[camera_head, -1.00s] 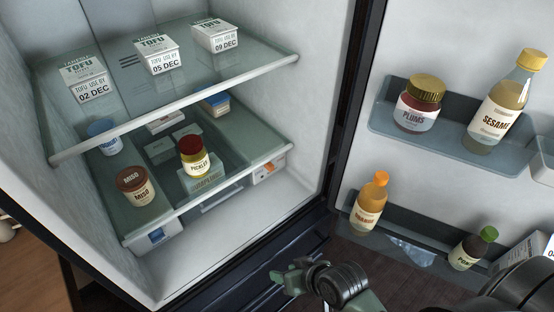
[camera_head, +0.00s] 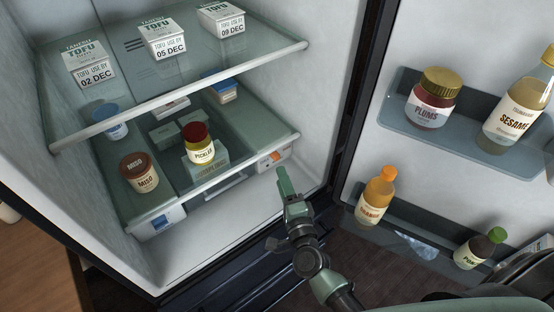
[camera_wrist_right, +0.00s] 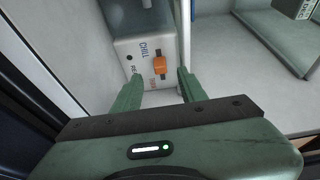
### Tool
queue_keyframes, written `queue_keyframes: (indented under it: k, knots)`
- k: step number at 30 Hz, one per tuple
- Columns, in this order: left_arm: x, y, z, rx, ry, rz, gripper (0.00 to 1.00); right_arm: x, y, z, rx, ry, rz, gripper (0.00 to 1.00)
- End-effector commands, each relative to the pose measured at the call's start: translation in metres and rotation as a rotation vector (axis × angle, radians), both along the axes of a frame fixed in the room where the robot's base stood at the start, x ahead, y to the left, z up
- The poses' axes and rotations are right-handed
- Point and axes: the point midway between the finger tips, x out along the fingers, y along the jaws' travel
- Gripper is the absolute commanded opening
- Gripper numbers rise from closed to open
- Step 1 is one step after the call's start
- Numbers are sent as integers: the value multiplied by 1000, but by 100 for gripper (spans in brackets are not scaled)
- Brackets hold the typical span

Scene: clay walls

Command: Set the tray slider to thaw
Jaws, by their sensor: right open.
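The slider (camera_head: 275,157) is an orange knob on a white control box (camera_head: 262,166) at the right front under the lower glass shelf. In the right wrist view the orange knob (camera_wrist_right: 160,66) sits on the box's face beside the word CHILL and a smaller orange marking too small to read surely. My right gripper (camera_head: 287,188) is open in front of the box, a little below and right of it. In the right wrist view its two green fingers (camera_wrist_right: 160,92) stand either side of the knob's line, apart from it. My left gripper is not in view.
Another control box with a blue knob (camera_head: 161,220) sits at the left front. The lower shelf (camera_head: 215,180) holds a pickles jar (camera_head: 200,150) and a miso jar (camera_head: 139,172). The open door at right carries bottles, including an orange-capped one (camera_head: 374,197). The fridge floor is clear.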

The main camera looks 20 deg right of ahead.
Motion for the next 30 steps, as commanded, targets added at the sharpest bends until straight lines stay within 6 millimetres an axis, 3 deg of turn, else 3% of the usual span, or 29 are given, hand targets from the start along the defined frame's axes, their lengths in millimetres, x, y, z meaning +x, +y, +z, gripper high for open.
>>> queue_keyframes:
  k: [5,16,28,30]
  knots:
    - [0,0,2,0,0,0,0,14,-5,1,23,-8,-26,42]
    - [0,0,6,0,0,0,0,69,-7,0,19,-6,-23,42]
    - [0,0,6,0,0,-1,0,78,-8,-1,18,-5,-22,42]
    - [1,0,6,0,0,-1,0,78,-8,-1,18,-5,-22,25]
